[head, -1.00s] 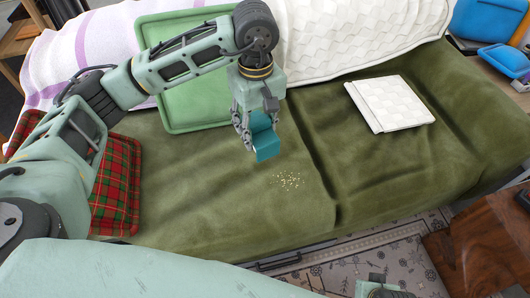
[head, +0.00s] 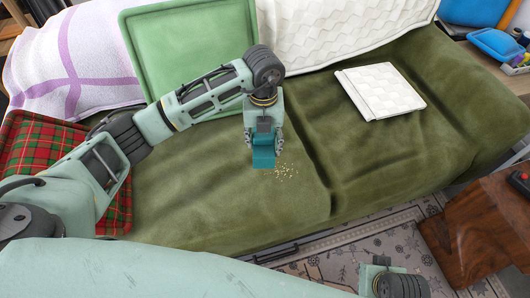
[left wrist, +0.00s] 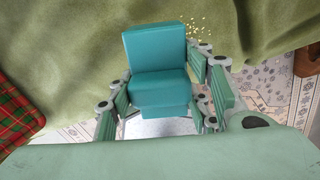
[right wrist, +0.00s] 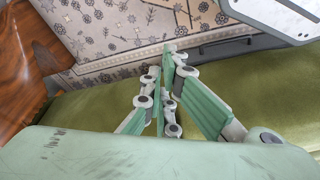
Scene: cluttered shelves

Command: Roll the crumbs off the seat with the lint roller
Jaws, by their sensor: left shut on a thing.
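The crumbs (head: 285,171) are a small scatter of pale specks on the olive-green sofa seat (head: 210,205). They also show at the upper right of the left wrist view (left wrist: 200,27). My left gripper (head: 264,145) is shut on the teal lint roller (head: 263,160), which also fills the middle of the left wrist view (left wrist: 156,48). The roller's end is just left of the crumbs in the head view; whether it touches the seat I cannot tell. My right gripper (right wrist: 168,70) is empty, its fingers drawn together, low at the front of the sofa.
A green cushion (head: 185,60) and a white quilted blanket (head: 340,35) lie along the back. A red tartan cushion (head: 40,145) is at left. A folded white cloth (head: 380,90) lies on the right seat. A wooden piece (head: 480,225) stands at front right.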

